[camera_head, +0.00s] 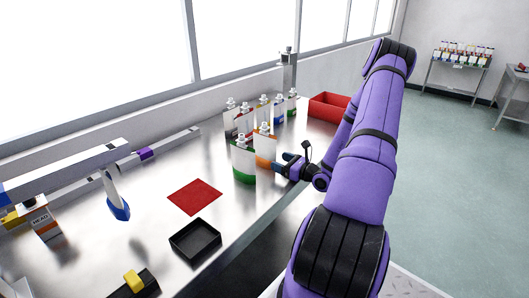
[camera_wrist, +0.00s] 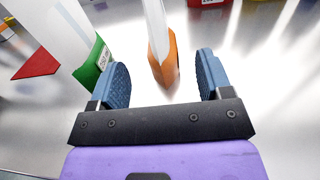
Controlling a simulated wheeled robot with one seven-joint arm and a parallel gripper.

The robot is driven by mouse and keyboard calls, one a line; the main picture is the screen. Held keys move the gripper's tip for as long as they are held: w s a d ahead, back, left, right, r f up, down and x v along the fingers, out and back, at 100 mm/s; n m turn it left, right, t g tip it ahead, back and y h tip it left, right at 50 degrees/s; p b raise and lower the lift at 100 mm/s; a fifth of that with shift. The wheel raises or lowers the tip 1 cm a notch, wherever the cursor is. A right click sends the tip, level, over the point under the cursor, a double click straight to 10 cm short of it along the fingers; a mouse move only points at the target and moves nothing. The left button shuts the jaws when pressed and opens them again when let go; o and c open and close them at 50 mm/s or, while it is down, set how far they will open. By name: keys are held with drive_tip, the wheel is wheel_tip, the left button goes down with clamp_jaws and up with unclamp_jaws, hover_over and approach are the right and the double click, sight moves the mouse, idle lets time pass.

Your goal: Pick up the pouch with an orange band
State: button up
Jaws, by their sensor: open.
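The pouch with an orange band (camera_head: 265,150) stands upright on the metal table in the head view, at the near right of a cluster of pouches. In the wrist view the orange-banded pouch (camera_wrist: 165,66) stands between and just ahead of my open fingertips, with clear space on both sides. My gripper (camera_head: 287,165) is low at the table, close beside the pouch on its right in the head view. In the wrist view my gripper (camera_wrist: 163,80) shows two blue padded fingers spread apart with nothing held.
A green-banded pouch (camera_head: 244,162) stands close by on the left; it is right beside my left finger in the wrist view (camera_wrist: 92,62). Several other pouches stand behind. A red bin (camera_head: 328,107) is behind right. A red mat (camera_head: 195,197) and black tray (camera_head: 195,240) lie front left.

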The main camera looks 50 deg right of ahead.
sight(270, 157)
drive_tip(key=w, duration=0.5)
drive_tip(key=shift+w+a, duration=0.3)
drive_tip(key=shift+a, duration=0.05)
drive_tip(key=shift+c, duration=0.4)
drive_tip(key=c, duration=0.9)
